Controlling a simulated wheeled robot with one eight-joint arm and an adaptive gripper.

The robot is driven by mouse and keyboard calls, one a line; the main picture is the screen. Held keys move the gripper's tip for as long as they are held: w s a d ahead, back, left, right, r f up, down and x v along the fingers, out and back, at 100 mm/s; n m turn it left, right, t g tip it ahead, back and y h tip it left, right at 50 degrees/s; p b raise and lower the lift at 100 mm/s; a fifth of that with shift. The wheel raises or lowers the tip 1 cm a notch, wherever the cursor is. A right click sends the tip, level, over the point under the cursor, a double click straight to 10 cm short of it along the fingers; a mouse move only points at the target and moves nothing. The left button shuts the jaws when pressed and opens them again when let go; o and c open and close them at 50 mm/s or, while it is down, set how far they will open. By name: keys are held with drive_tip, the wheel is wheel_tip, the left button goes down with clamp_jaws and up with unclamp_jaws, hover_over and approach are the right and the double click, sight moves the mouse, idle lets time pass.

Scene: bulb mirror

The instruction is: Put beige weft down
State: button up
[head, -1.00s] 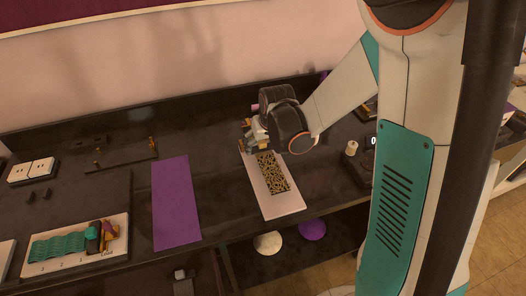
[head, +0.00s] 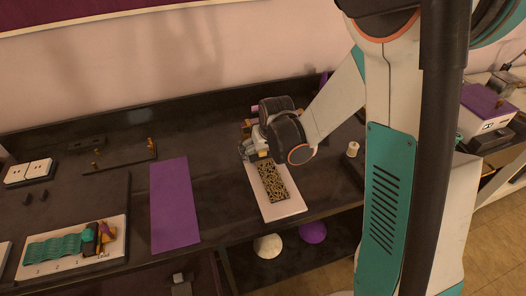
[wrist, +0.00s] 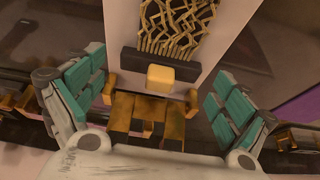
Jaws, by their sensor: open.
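A gold-and-black lattice strip (head: 272,182), which I take to be the beige weft, lies over a white board (head: 285,212) on the dark counter. In the wrist view the lattice (wrist: 175,28) is at the top, with comb-like ends towards a dark bar (wrist: 140,62). My gripper (head: 256,150) is at the far end of the board. In the wrist view my gripper (wrist: 158,78) is open, its teal-padded fingers spread left and right. A small beige block (wrist: 160,77) with brass-coloured parts below it shows between them; the lattice lies beyond the fingers, apart from them.
A purple mat (head: 174,205) lies left of the board. Further left is a tray (head: 70,264) with teal wavy pieces. A white spool (head: 352,149) stands to the right. Dark counter is clear between mat and board.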

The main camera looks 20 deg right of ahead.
sight(268, 169)
drive_tip(key=shift+r, duration=0.1)
drive_tip(key=shift+r+p, duration=0.3)
drive_tip(key=shift+r, duration=0.05)
drive_tip(key=p+v, duration=0.4)
drive_tip(key=v, duration=0.8)
drive_tip(key=s+r+t, duration=0.1)
drive_tip(key=s+r, duration=0.4)
drive_tip(key=s, duration=0.4)
drive_tip(key=s+r+t, duration=0.1)
drive_tip(key=s+r, duration=0.5)
drive_tip(key=s, duration=0.3)
drive_tip(key=shift+s+r+t, duration=0.15)
drive_tip(key=shift+r+t, duration=0.15)
